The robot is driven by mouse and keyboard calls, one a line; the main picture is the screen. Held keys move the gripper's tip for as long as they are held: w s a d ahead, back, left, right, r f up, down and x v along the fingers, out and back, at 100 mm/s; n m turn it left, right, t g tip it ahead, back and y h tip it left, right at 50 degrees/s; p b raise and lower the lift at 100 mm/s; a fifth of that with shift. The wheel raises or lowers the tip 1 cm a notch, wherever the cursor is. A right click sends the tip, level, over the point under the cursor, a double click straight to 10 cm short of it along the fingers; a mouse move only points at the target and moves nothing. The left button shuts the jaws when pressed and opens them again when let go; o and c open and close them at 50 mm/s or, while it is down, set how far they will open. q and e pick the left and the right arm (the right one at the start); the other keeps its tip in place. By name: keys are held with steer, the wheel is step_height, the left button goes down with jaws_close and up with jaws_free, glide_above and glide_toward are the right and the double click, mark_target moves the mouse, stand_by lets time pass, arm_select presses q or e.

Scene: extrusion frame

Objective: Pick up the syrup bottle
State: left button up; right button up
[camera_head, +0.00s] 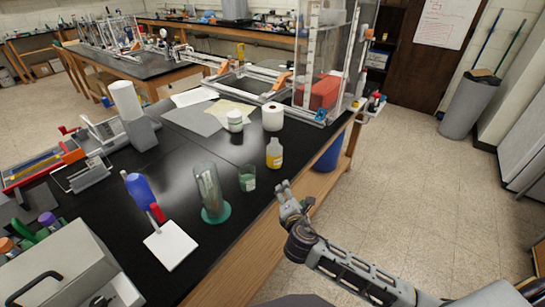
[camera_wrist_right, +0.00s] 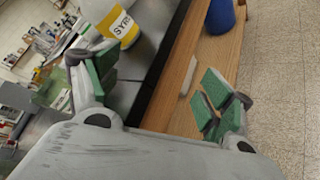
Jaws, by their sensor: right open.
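The syrup bottle (camera_head: 274,155) stands upright near the right edge of the black bench top in the head view. It is pale with a yellow label. In the right wrist view the bottle (camera_wrist_right: 125,22) is at the top, partly cut off, with "SYR" readable. My right gripper (camera_head: 285,191) is in front of the bottle, just off the bench edge, and apart from it. In the right wrist view its green-padded fingers (camera_wrist_right: 152,88) are spread with no object held between them. My left gripper is in neither view.
A green-tinted beaker (camera_head: 247,178) and a tall glass cylinder (camera_head: 208,190) stand left of the bottle. A blue bin (camera_head: 328,153) is below the bench edge.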

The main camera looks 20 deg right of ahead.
steer(key=n+t+y, duration=0.3)
steer(key=n+t, duration=0.1)
steer(key=n, duration=0.9)
glide_toward(277, 160)
steer(key=shift+w+d+f, duration=0.1)
steer(key=shift+w, duration=3.75)
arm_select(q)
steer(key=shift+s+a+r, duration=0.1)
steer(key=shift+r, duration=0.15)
